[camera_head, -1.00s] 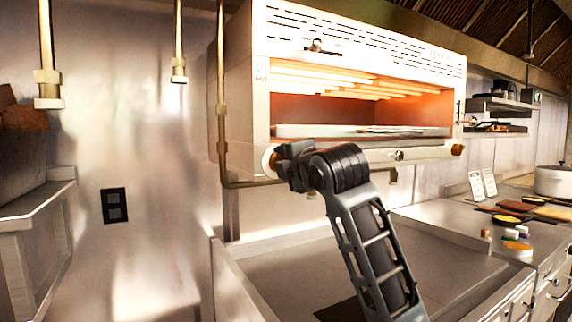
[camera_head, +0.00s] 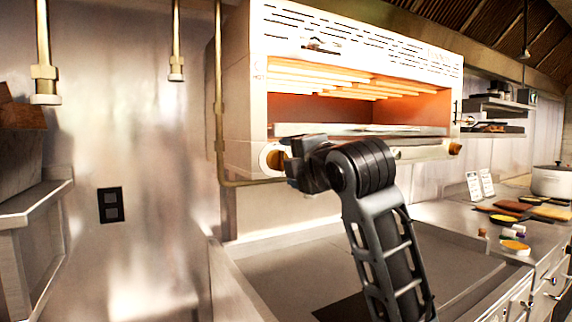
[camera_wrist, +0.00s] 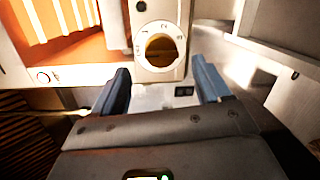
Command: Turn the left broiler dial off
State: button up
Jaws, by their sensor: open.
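The left broiler dial (camera_head: 269,158) is a round brass-coloured knob in a pale ring on the lower left front of the broiler (camera_head: 240,120). My gripper (camera_head: 296,164) is just right of it in the head view and covers its right part. In the wrist view the dial (camera_wrist: 160,50) shows whole, with a marked white ring around it. There my gripper (camera_wrist: 164,86) is open, its two dark fingers apart on either side below the dial. Nothing is between them, and they do not appear to touch the knob. I cannot read the dial's setting.
The broiler's heating bars (camera_head: 350,80) glow. Another brass knob (camera_head: 455,149) sits at its right end. A pipe (camera_head: 220,100) runs down its left side. The steel counter (camera_head: 270,265) below is mostly clear. Pans and boards lie farther right.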

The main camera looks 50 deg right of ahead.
jog(key=v, duration=0.2)
jog(key=shift+s+a, duration=0.1)
jog(key=shift+s, duration=0.15)
dwell(0.4)
jog(key=s+a+f+m+y, duration=0.1)
jog(key=s+a+f+m, duration=0.25)
jog(key=a+f, duration=0.45)
jog(key=s+a+f+m+y, duration=0.2)
jog(key=s+a+f+m, duration=0.15)
jog(key=f, duration=0.85)
jog(key=s+a+f+m+y, duration=0.1)
jog(key=s+a+f+m, duration=0.25)
jog(key=a+f, duration=0.4)
jog(key=s+a+f+m+y, duration=0.1)
jog(key=s+f+m, duration=0.1)
jog(key=s, duration=1.2)
jog(key=s+a+f+m+g+y, duration=0.1)
jog(key=s+f, duration=0.4)
jog(key=s, duration=0.9)
jog(key=shift+s+a+f+m+y, duration=0.35)
jog(key=shift+a+m, duration=0.2)
jog(key=shift+m, duration=0.4)
